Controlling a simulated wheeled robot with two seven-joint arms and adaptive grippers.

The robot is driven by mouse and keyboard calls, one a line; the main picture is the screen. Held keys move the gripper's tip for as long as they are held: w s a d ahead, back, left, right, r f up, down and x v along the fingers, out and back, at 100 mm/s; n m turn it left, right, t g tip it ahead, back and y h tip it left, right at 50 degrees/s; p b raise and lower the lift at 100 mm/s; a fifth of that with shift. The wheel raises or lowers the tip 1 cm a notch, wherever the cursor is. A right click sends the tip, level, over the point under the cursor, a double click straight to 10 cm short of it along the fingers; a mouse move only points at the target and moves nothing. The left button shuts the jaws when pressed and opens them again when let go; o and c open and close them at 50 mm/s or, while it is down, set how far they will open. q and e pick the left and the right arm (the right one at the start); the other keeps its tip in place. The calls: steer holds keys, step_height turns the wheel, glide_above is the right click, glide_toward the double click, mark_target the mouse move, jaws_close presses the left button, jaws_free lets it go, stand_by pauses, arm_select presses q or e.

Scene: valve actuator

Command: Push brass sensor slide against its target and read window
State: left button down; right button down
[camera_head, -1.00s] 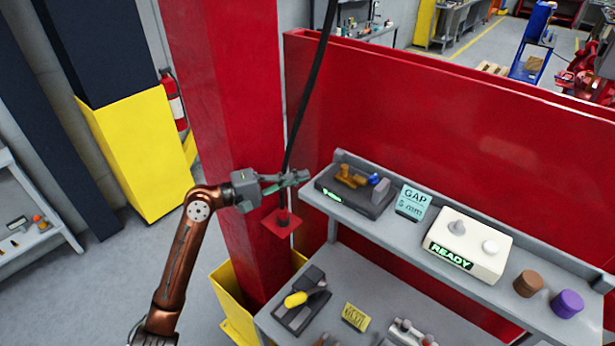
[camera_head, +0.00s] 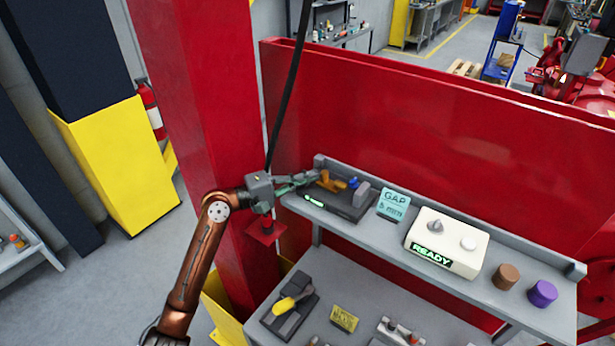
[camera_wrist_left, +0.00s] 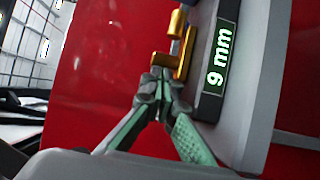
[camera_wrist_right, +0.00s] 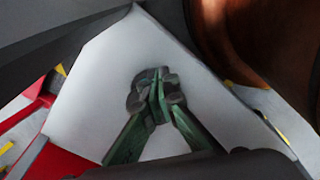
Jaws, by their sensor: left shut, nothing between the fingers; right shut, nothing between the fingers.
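The brass sensor slide (camera_head: 333,183) sits on a dark fixture (camera_head: 345,205) at the left end of the grey shelf. A small blue part (camera_head: 353,183) and a grey block (camera_head: 361,194) stand to its right. My left gripper (camera_head: 312,177) is shut and empty, its tips at the slide's left end. In the left wrist view the tips (camera_wrist_left: 160,85) are right at the brass slide (camera_wrist_left: 172,65); I cannot tell if they touch.
A card (camera_head: 393,205) reading GAP 5 mm stands right of the fixture. Further right are a white READY box (camera_head: 446,243), a brown knob (camera_head: 506,277) and a purple knob (camera_head: 542,293). A red wall (camera_head: 420,130) rises behind. A lower bench holds a yellow-handled tool (camera_head: 290,303).

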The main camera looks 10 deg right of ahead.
mark_target(320, 191)
arm_select(q)
steer(key=s+d+p, duration=0.2)
steer(key=shift+s+d+r, duration=0.15)
steer(key=shift+s, duration=0.2)
steer(key=shift+s+d, duration=0.2)
steer(key=shift+s, duration=0.05)
steer(key=shift+w, duration=0.1)
